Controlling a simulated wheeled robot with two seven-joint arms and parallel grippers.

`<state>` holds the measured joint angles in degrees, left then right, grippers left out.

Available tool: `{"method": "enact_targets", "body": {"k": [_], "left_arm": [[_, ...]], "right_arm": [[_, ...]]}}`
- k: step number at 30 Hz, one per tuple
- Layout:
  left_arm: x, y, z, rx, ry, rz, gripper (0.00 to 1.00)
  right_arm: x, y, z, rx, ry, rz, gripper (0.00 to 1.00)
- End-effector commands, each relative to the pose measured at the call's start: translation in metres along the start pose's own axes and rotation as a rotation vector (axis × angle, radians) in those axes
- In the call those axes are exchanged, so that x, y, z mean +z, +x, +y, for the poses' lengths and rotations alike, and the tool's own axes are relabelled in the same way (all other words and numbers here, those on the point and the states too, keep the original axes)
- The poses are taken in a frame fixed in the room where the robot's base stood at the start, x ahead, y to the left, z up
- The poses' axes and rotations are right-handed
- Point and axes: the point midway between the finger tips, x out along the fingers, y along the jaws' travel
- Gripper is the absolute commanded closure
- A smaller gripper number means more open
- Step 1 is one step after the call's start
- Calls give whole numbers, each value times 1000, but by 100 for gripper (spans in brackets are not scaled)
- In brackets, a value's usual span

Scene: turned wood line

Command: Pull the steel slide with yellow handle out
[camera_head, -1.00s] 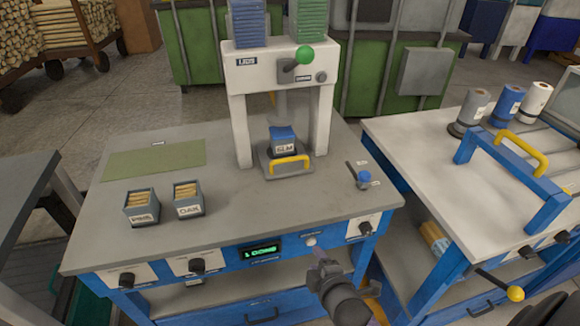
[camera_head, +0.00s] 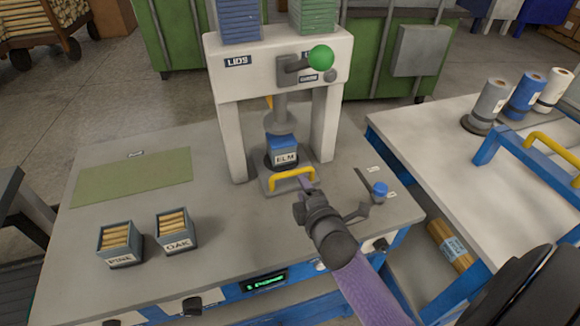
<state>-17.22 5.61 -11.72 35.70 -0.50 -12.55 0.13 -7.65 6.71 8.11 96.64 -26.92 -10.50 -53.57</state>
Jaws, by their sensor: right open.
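The steel slide (camera_head: 266,176) lies on the bench under the white press, with its yellow handle (camera_head: 288,177) at the front edge. A small box labelled ELM (camera_head: 285,158) with a blue top stands on it, under the press column. My right gripper (camera_head: 309,188) is open at the right end of the yellow handle, with its fingers pointing towards it. I cannot tell whether the fingers touch or straddle the handle. My left gripper is not in view.
PINE (camera_head: 120,244) and OAK (camera_head: 176,231) boxes with wooden sticks stand at the bench's front left. A blue-knobbed lever (camera_head: 379,189) is right of my gripper. The press (camera_head: 228,110) has a green-knobbed lever (camera_head: 320,58). Bench surface directly before the slide is clear.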

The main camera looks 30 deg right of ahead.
Motion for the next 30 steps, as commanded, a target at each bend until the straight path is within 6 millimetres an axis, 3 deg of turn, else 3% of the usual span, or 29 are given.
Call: {"method": "enact_targets", "body": {"k": [3, 9, 20, 28, 30], "left_arm": [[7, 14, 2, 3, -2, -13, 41], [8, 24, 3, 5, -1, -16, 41], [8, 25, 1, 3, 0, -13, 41], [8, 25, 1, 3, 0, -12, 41], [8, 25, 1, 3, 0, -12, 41]], "right_arm": [[0, 32, -4, 1, -2, -1, 47], [0, 64, -3, 0, -1, 0, 47], [0, 73, -1, -1, 0, 0, 47], [0, 73, -1, -1, 0, 0, 100], [0, 73, -1, -1, 0, 0, 100]]}}
